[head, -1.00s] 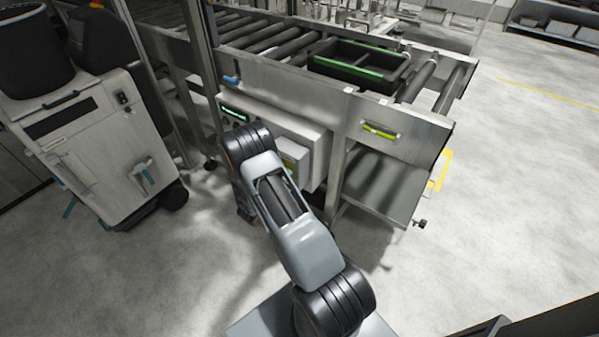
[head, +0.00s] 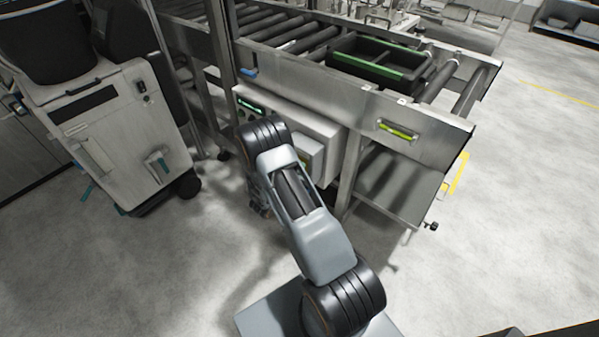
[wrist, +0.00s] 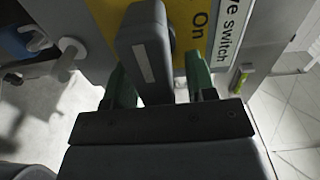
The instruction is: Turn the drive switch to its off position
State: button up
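My gripper (wrist: 157,85) has green fingertips, one on each side of the handle's lower end. Gaps seem to show between handle and fingers; firm contact cannot be seen. In the head view my arm hides the gripper and the switch, in front of a grey control box (head: 318,128) under the conveyor.
The roller conveyor (head: 420,118) carries a black and green tray (head: 375,68). A yellow-green handle (head: 397,131) sits on its side. A lower metal shelf (head: 390,185) juts out at right. A pale wheeled machine (head: 120,135) stands at left. The floor between is open.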

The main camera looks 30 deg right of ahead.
jog(key=v, duration=1.4)
jog(key=shift+d, duration=0.1)
dwell(0.3)
